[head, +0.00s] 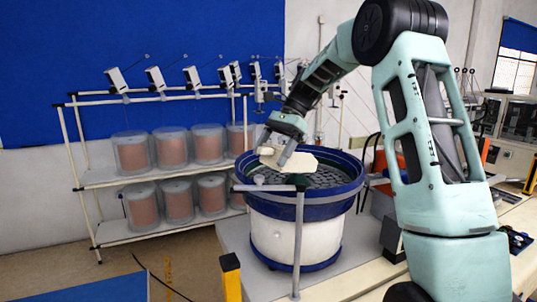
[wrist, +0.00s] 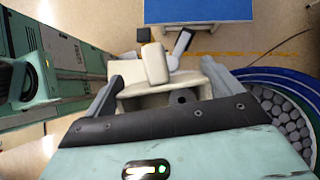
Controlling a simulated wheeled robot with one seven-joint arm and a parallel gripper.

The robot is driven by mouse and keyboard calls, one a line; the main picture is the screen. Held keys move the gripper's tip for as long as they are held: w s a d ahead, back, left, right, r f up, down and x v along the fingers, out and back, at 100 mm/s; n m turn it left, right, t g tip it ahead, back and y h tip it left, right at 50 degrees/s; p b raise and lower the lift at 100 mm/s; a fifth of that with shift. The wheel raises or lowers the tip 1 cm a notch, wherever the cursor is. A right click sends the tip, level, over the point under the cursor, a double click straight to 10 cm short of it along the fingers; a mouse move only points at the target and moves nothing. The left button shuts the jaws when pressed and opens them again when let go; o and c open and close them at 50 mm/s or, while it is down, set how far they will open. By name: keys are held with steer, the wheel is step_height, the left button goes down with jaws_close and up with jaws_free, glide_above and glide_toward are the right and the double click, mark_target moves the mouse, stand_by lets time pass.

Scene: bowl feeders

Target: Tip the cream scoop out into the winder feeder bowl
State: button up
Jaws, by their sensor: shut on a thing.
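The cream scoop (head: 299,162) is held in my gripper (head: 279,153), above the winder feeder bowl (head: 352,190) in the head view. The bowl is blue-rimmed on a white drum, with many dark grey round pieces inside. In the wrist view the scoop (wrist: 133,103) sits between the two fingers of my gripper (wrist: 163,80), its block-like grip upright in the middle. A dark round piece shows by the scoop's hollow. The bowl's blue rim (wrist: 272,74) lies at the right of that view. The scoop's full contents and exact tilt are hard to tell.
A grey post with a crossbar (head: 298,240) stands in front of the bowl. A rack (head: 120,178) with several copper-coloured spools is behind at the left. A worktop with equipment runs along the right.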

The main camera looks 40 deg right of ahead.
steer(key=d+y, duration=0.1)
steer(key=d+r+y, duration=0.1)
steer(key=y, duration=0.1)
steer(key=shift+s+d+r+y, duration=0.1)
steer(key=shift+d+r+y, duration=0.25)
steer(key=shift+d+y, duration=0.4)
steer(key=shift+s+d+r+y, duration=0.1)
steer(key=shift+d+r+y, duration=0.25)
steer(key=shift+d+y, duration=0.35)
steer(key=shift+d+r+y, duration=0.35)
steer(key=shift+d+y, duration=0.25)
steer(key=shift+y, duration=0.25)
step_height(320, 180, up, 9)
steer(key=h, duration=1)
